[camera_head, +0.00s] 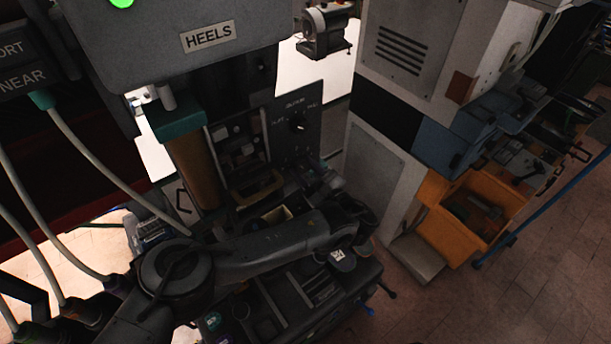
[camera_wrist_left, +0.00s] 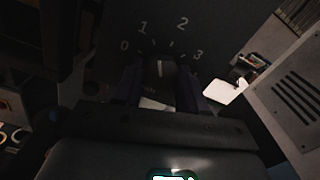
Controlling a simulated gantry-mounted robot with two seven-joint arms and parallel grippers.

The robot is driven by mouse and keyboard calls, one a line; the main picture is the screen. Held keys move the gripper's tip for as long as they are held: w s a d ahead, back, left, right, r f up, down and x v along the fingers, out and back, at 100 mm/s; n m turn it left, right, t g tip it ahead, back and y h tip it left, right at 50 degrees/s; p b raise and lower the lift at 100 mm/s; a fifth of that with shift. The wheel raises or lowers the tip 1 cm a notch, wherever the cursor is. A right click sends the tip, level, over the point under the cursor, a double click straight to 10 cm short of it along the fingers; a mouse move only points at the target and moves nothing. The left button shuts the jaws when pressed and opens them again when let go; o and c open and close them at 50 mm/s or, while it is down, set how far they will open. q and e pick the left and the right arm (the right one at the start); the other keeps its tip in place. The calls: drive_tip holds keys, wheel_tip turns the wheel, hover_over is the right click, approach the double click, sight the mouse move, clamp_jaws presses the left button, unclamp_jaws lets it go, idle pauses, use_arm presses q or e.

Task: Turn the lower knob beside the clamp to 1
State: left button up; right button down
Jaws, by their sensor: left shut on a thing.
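In the left wrist view a dark knob (camera_wrist_left: 160,72) sits on a dark panel below a dial marked 0, 1, 2, 3. Its white pointer line points nearly straight up in the picture, between 1 and 2. My left gripper (camera_wrist_left: 161,88) is shut on this knob, one finger on each side. In the head view my left gripper (camera_head: 326,182) is small and dark at the lower part of the panel. There the held knob is hidden or too dark to make out. My right gripper is in neither view.
An upper knob (camera_head: 298,125) is on the dark panel (camera_head: 290,150) beside the machine marked HEELS (camera_head: 207,36). My left arm passes over a cluttered cart. A grey cabinet (camera_head: 372,178) and an orange bin (camera_head: 462,232) stand to the right.

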use_arm(q)
drive_tip(key=shift+n+b, duration=0.85)
drive_tip(key=shift+n, duration=0.25)
drive_tip(key=o, duration=1.1)
drive_tip(key=shift+c, duration=0.2)
drive_tip(key=shift+s+d, duration=0.1)
drive_tip(key=shift+d, duration=0.05)
